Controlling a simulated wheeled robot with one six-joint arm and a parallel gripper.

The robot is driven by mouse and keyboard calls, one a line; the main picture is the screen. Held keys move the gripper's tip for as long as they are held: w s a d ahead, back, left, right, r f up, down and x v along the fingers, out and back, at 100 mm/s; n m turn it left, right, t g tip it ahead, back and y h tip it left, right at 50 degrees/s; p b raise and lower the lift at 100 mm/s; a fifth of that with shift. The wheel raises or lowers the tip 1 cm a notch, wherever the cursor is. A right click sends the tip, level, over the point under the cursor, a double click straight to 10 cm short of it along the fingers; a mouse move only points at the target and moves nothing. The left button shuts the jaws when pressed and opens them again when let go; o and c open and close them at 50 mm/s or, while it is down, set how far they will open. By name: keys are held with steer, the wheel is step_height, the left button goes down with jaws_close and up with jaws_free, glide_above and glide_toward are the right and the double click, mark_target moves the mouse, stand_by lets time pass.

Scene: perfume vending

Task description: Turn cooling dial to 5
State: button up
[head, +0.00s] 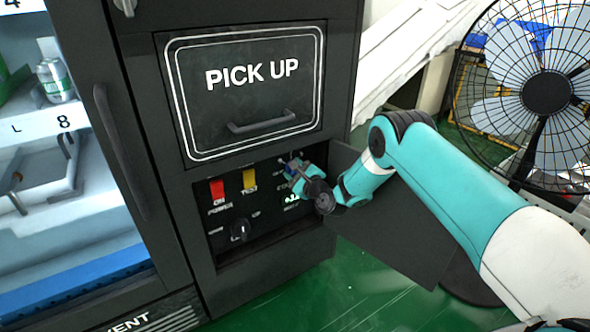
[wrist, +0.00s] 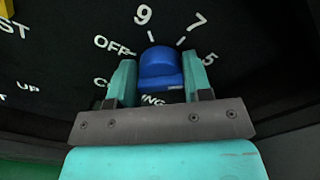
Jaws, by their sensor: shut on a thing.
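The cooling dial (wrist: 160,65) is a blue knob on the black control panel, seen in the wrist view. Around it are the white marks OFF, 9, 7 and 5, with 9 above it, OFF at its upper left and 5 at its right. My gripper (wrist: 158,76) has a teal finger on each side of the dial and is shut on it. In the head view my gripper (head: 293,169) reaches into the open panel bay and hides most of the dial. I cannot tell which mark the dial points to.
A red power switch (head: 217,190), a yellow test switch (head: 249,179) and a dark knob (head: 240,230) are on the panel to the left. The PICK UP door (head: 245,90) is above. An open panel door (head: 392,235) hangs at the right, near a fan (head: 545,92).

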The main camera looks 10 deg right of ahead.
steer(key=shift+d+m, duration=0.15)
steer(key=shift+m, duration=0.35)
steer(key=o, duration=0.9)
